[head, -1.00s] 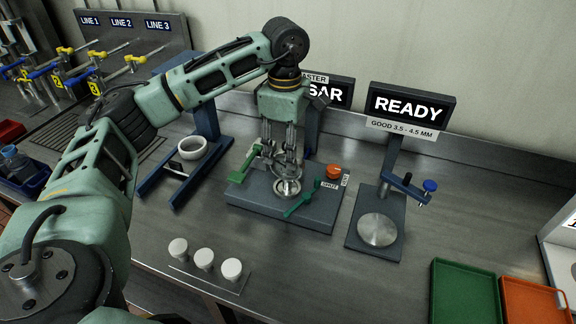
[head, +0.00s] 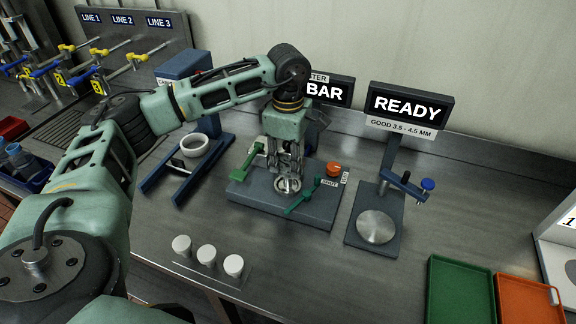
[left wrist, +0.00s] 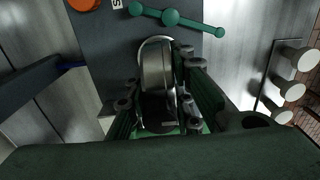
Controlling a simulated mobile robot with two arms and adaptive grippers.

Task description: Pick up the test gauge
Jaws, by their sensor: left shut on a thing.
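The test gauge (left wrist: 155,65) is a round, pale metal piece with a dark face side, seen in the left wrist view between my left gripper's fingers. My left gripper (left wrist: 160,105) is shut on it. In the head view the left gripper (head: 287,170) points down over a grey test block, with the gauge (head: 288,185) at its fingertips. The gauge is at or just above the block's seat; I cannot tell whether they touch. The fingers hide part of the gauge. My right gripper is in neither view.
The grey test block (head: 258,192) has green levers (head: 303,197) and an orange knob (head: 333,169) close to the gripper. A stand with a round plate (head: 376,227) is to the right. White caps (head: 206,254) stand in front. Green (head: 462,292) and orange trays lie at right.

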